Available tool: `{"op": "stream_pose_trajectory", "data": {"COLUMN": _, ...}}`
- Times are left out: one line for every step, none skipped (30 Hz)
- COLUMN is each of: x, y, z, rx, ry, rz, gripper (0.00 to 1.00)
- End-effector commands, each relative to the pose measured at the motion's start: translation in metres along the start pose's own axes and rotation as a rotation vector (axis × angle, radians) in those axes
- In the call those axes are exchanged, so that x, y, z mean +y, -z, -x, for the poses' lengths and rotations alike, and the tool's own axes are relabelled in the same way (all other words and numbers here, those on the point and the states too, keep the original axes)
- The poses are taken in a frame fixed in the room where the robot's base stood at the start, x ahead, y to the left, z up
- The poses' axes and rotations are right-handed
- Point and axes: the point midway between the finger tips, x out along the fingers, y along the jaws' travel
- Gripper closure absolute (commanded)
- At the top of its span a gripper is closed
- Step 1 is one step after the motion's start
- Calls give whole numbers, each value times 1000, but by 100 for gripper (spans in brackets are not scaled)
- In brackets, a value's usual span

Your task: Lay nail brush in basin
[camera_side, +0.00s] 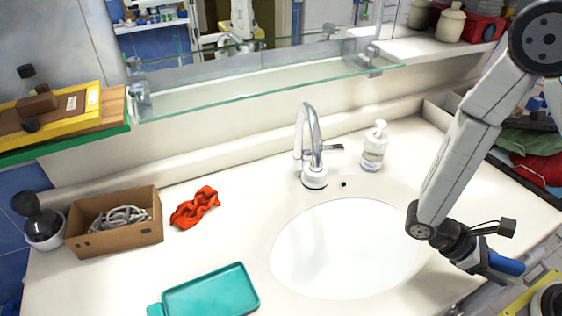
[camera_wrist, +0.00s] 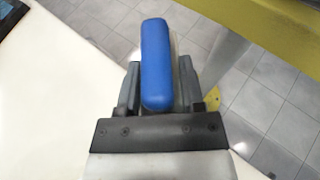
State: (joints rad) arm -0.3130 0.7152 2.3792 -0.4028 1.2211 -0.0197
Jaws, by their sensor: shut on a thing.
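The nail brush (camera_side: 506,263) shows as a long blue block with rounded ends. My gripper (camera_side: 494,268) is shut on it, to the right of the basin and by the counter's front edge. In the wrist view the blue brush (camera_wrist: 155,62) lies lengthwise between the two grey fingers of my gripper (camera_wrist: 157,88). Its underside is hidden. The white oval basin (camera_side: 335,255) is set into the counter and looks empty. My forearm hides a bit of its right rim.
A chrome tap (camera_side: 312,150) and a soap bottle (camera_side: 374,147) stand behind the basin. A teal tray (camera_side: 212,292), red cloth (camera_side: 194,207) and cardboard box (camera_side: 116,228) are on the left. A glass shelf (camera_side: 260,82) overhangs the back. Tiled floor (camera_wrist: 265,85) shows below the brush.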

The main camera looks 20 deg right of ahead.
Motion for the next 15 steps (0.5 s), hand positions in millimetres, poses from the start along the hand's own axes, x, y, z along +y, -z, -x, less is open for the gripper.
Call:
{"op": "stream_pose_trajectory", "data": {"x": -5, "y": 4, "z": -1, "rx": -2, "ry": 60, "rz": -24, "gripper": 100}}
{"op": "stream_pose_trajectory", "data": {"x": -8, "y": 6, "z": 0, "rx": -1, "ry": 95, "rz": -39, "gripper": 100}}
{"op": "stream_pose_trajectory", "data": {"x": -13, "y": 9, "z": 0, "rx": -1, "ry": 142, "rz": -58, "gripper": 100}}
{"op": "stream_pose_trajectory", "data": {"x": -16, "y": 11, "z": 1, "rx": -2, "ry": 177, "rz": -72, "gripper": 100}}
{"op": "stream_pose_trajectory", "data": {"x": -20, "y": 13, "z": 1, "rx": -2, "ry": 212, "rz": -87, "gripper": 100}}
{"op": "stream_pose_trajectory", "data": {"x": -24, "y": 16, "z": 3, "rx": -1, "ry": 259, "rz": -107, "gripper": 100}}
{"op": "stream_pose_trajectory", "data": {"x": -27, "y": 18, "z": 4, "rx": -1, "ry": 294, "rz": -121, "gripper": 100}}
{"op": "stream_pose_trajectory", "data": {"x": -31, "y": 19, "z": 5, "rx": -2, "ry": 329, "rz": -135, "gripper": 100}}
{"op": "stream_pose_trajectory", "data": {"x": -36, "y": 21, "z": 6, "rx": -2, "ry": 376, "rz": -155, "gripper": 100}}
{"op": "stream_pose_trajectory", "data": {"x": -39, "y": 23, "z": 7, "rx": -2, "ry": 411, "rz": -170, "gripper": 100}}
{"op": "stream_pose_trajectory", "data": {"x": -42, "y": 24, "z": 9, "rx": -1, "ry": 445, "rz": -184, "gripper": 100}}
{"op": "stream_pose_trajectory", "data": {"x": -46, "y": 26, "z": 11, "rx": -1, "ry": 491, "rz": -203, "gripper": 100}}
{"op": "stream_pose_trajectory", "data": {"x": -50, "y": 27, "z": 13, "rx": -1, "ry": 525, "rz": -218, "gripper": 100}}
{"op": "stream_pose_trajectory", "data": {"x": -53, "y": 28, "z": 15, "rx": -1, "ry": 560, "rz": -232, "gripper": 100}}
{"op": "stream_pose_trajectory", "data": {"x": -57, "y": 30, "z": 17, "rx": -1, "ry": 606, "rz": -251, "gripper": 100}}
